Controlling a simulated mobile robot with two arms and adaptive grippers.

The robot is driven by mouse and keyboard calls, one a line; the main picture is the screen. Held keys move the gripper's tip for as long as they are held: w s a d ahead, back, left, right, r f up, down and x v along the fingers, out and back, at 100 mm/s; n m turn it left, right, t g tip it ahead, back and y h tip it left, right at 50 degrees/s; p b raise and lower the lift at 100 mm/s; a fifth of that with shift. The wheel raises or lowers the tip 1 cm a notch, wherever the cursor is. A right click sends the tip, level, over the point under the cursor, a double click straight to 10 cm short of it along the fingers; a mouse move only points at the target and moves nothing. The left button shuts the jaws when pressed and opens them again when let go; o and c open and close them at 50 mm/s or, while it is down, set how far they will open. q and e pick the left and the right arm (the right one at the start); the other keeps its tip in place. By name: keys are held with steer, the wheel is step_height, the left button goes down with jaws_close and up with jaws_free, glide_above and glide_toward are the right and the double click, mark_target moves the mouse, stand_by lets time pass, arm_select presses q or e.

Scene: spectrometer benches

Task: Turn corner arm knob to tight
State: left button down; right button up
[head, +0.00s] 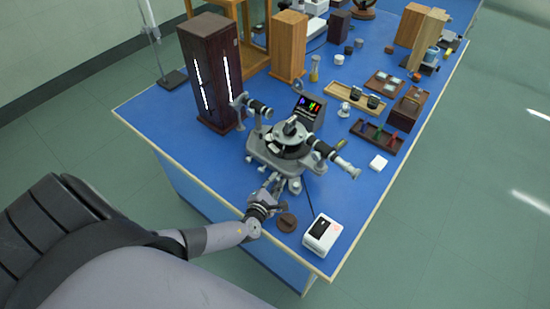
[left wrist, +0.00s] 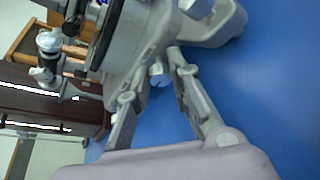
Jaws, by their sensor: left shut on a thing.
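The grey spectrometer (head: 262,152) stands near the front of the blue bench, with a round table and two telescope-like tubes on it. My left gripper (head: 272,186) reaches its front base from the lower left. In the left wrist view, a small pale knob (left wrist: 157,74) under the spectrometer body sits between the two fingers of my left gripper (left wrist: 154,84). The gripper is shut on this corner arm knob. The knob is mostly hidden by the fingers in the head view, and its tightness cannot be told. My right gripper is not in view.
A white box (head: 322,234) and a brown disc (head: 287,222) lie close to my left gripper near the bench's front corner. A tall dark cabinet (head: 211,75) stands behind at left. A small display (head: 307,110) and wooden trays stand behind and right.

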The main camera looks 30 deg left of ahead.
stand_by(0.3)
arm_select(q)
steer(key=c, duration=1.5)
jaws_free()
steer(key=shift+o, duration=0.2)
steer(key=shift+s+d, duration=0.1)
steer(key=shift+s, duration=0.4)
steer(key=v, duration=0.7)
steer(key=shift+w+r, duration=0.1)
